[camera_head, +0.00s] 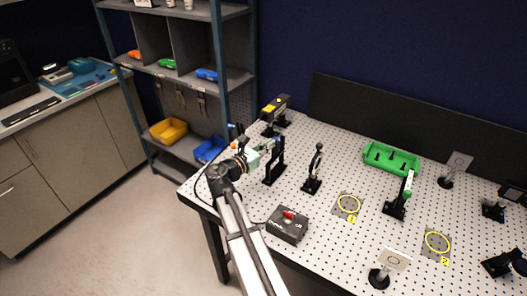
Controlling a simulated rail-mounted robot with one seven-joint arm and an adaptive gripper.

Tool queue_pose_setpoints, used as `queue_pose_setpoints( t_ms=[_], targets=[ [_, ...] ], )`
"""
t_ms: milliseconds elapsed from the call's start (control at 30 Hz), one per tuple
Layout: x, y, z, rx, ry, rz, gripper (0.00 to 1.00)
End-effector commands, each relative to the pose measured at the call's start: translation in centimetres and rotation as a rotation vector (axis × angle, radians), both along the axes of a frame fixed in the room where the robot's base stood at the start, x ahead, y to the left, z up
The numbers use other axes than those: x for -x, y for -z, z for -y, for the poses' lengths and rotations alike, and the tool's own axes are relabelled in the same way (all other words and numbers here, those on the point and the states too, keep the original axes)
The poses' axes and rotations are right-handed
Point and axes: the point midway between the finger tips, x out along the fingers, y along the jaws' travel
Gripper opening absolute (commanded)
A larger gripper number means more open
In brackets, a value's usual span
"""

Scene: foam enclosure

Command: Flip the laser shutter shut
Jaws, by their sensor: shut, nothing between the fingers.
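The laser (275,107) is a black box with a yellow label on a post at the back left of the perforated table. A black upright mount (273,172) stands in front of it and looks like the shutter; its flap is too small and too covered by my gripper to tell its position. My gripper (277,144) is shut and empty, at the upper part of this mount, coming from the left. I cannot tell whether it touches the mount.
A black box with a red knob (288,224) sits near the front edge. Yellow rings (348,204) mark two spots.

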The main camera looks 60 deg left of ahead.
Motion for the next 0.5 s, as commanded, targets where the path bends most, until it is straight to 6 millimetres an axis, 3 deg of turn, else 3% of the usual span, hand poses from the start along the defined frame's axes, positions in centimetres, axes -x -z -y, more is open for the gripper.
queue_pose_setpoints(
  t_ms=[133, 500],
  targets=[
    [-1.8, 0.1, -1.15, -0.001, 0.001, 0.0, 0.0],
    [-1.78, -0.08, -1.07, 0.0, 0.0, 0.001, 0.0]
  ],
)
